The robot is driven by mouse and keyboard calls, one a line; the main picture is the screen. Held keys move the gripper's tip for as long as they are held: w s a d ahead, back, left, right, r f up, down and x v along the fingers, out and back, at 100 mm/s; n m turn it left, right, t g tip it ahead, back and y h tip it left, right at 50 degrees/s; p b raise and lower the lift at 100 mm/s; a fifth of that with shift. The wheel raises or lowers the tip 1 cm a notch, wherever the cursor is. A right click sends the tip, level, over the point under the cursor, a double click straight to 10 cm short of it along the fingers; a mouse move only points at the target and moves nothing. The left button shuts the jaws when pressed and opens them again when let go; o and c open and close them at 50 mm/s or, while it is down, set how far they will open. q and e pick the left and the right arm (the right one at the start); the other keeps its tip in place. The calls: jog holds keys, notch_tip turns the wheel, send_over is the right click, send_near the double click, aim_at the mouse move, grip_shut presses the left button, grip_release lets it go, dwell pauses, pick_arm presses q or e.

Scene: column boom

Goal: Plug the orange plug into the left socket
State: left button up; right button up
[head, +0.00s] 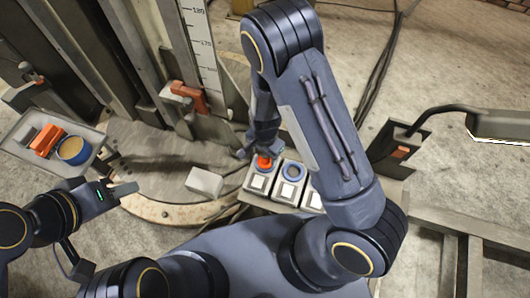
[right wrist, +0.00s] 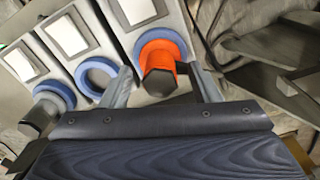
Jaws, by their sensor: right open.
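The orange plug (head: 264,162) stands at the blue ring of the left socket (head: 258,183). In the right wrist view the orange plug (right wrist: 158,62), with a dark grip end, sits within the blue ring of the left socket (right wrist: 178,38); its exact depth cannot be told. My right gripper (head: 256,151) is open over the plug. In the right wrist view its fingers (right wrist: 165,88) stand on either side of the plug, with gaps visible. My left gripper (head: 124,190) is far left, away from the sockets; its jaw opening is unclear.
The middle socket (head: 292,171) is empty. The right socket (right wrist: 53,95) has a dark plug-like piece at it. A tray (head: 92,135) with orange and round items is at left. A pale block (head: 204,183) lies beside the sockets. A lamp (head: 498,125) stands right.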

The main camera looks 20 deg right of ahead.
notch_tip(320, 180, up, 8)
jog(key=shift+f, duration=0.1)
dwell(0.7)
jog(key=s+d+r+n+t+y, duration=0.2)
jog(key=s+d+r+n, duration=0.2)
jog(key=s+r, duration=0.4)
jog(key=s+d+r+n+t+y, duration=0.1)
jog(key=s+d+r+n+t, duration=0.2)
jog(key=s+r, duration=0.5)
notch_tip(320, 180, up, 7)
jog(key=shift+d+r+n+t+y, duration=0.1)
jog(key=shift+d+n+t+y, duration=0.25)
jog(key=shift+d+n, duration=0.65)
jog(key=shift+s+d, duration=0.15)
jog(key=shift+d, duration=0.05)
